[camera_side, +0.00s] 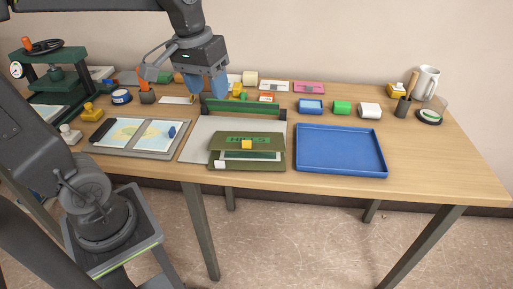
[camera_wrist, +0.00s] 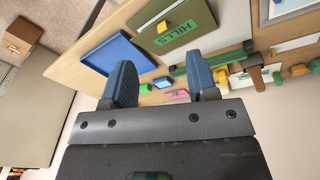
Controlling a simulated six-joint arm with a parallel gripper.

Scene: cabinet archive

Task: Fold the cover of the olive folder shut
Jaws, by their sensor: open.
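The olive folder (camera_side: 272,164) lies near the table's front edge, left of the blue tray. Its cover (camera_side: 226,141), lettered HILLS with a yellow block (camera_side: 246,144) on it, slopes over the base. A gap at the front shows a pale sheet inside. In the wrist view the cover (camera_wrist: 196,24) shows lettering and the yellow block (camera_wrist: 162,27). My gripper (camera_side: 207,88) is open and empty, high above the back of the table, behind and left of the folder. Its two blue fingers show in the wrist view (camera_wrist: 165,88), apart from the folder.
A green bar (camera_side: 250,108) on a grey board (camera_side: 200,138) stands just behind the folder. The blue tray (camera_side: 340,170) is empty on the right. A map board (camera_side: 170,152) lies left. Several small blocks and cards line the back. The table's right front is clear.

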